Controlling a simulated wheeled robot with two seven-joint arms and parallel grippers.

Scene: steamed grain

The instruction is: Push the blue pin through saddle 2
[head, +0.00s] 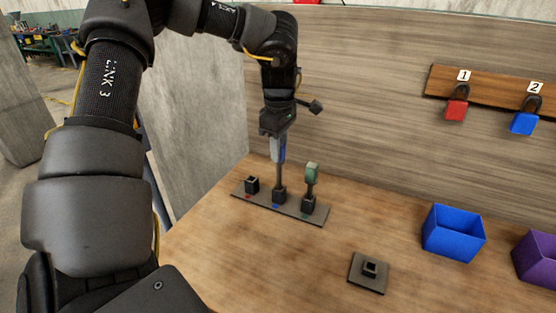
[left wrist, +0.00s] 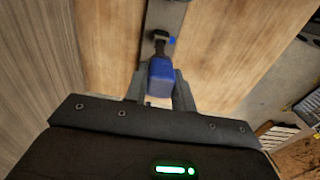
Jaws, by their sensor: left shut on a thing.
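My left gripper (head: 278,137) is shut on the blue handle of the blue pin (head: 278,151). The pin is upright, and its grey shaft runs down to the middle socket, marked blue, of a dark rack (head: 318,215). How deep the tip sits cannot be told. In the left wrist view the blue handle (left wrist: 161,78) lies between the fingers (left wrist: 160,92). Saddle 2 (head: 535,101), under the label 2 on the wall board, has a blue block (head: 523,123) at it. My right gripper is not in view.
A teal-handled pin (head: 311,173) stands in the rack's right socket; the left socket (head: 252,184) looks empty. A red block (head: 456,110) hangs under label 1. A small socketed plate (head: 368,272), a blue bin (head: 453,240) and a purple bin (head: 538,261) are on the table.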

